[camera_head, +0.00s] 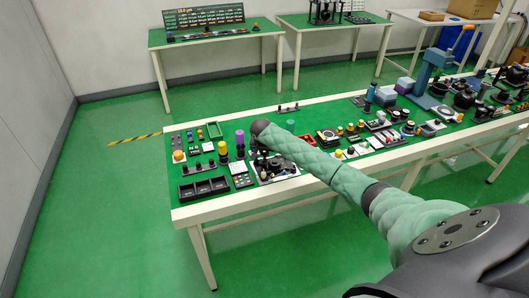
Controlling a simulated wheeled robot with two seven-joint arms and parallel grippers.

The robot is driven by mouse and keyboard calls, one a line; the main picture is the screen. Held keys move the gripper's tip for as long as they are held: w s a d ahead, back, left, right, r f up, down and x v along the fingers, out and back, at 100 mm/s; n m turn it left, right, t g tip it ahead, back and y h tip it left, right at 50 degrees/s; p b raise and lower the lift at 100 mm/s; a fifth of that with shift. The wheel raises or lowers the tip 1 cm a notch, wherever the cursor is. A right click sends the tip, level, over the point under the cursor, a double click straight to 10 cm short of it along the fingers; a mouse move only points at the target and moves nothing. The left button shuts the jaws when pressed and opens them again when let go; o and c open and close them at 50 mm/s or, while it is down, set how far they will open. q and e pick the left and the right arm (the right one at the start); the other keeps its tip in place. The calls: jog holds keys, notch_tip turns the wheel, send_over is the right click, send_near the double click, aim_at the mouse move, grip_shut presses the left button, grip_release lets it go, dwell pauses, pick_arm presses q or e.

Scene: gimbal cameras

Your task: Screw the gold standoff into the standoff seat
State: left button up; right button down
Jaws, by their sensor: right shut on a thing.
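My right arm reaches in from the lower right across the green-topped table (330,122). My right gripper (262,151) is at its far end, low over a cluster of small dark parts. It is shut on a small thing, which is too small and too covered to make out. A dark fixture plate (279,170) with small round parts lies just below the gripper. I cannot tell the gold standoff or the standoff seat apart from the parts there, nor whether they touch. My left gripper is not in view.
Black open bins (203,189) sit at the table's front left. A yellow cylinder (223,150) and a purple-topped cylinder (240,138) stand left of the gripper. A green tray (214,131) lies behind. Many instruments crowd the right side, near a blue press (426,72).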

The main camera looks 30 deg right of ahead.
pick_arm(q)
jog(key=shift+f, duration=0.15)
pick_arm(e)
jog(key=shift+f, duration=0.8)
jog(key=c, duration=1.3)
grip_release()
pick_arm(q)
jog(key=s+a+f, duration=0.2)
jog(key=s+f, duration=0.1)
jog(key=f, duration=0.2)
pick_arm(e)
jog(key=shift+r+b, duration=0.1)
jog(key=shift+b, duration=0.2)
jog(key=shift+b+v, duration=0.4)
jog(key=shift+v, duration=0.65)
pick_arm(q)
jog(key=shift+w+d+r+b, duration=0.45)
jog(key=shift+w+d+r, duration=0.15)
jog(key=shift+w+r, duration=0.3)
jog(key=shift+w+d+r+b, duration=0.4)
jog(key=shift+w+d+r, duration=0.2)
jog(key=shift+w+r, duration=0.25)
pick_arm(e)
jog(key=shift+v, duration=2.75)
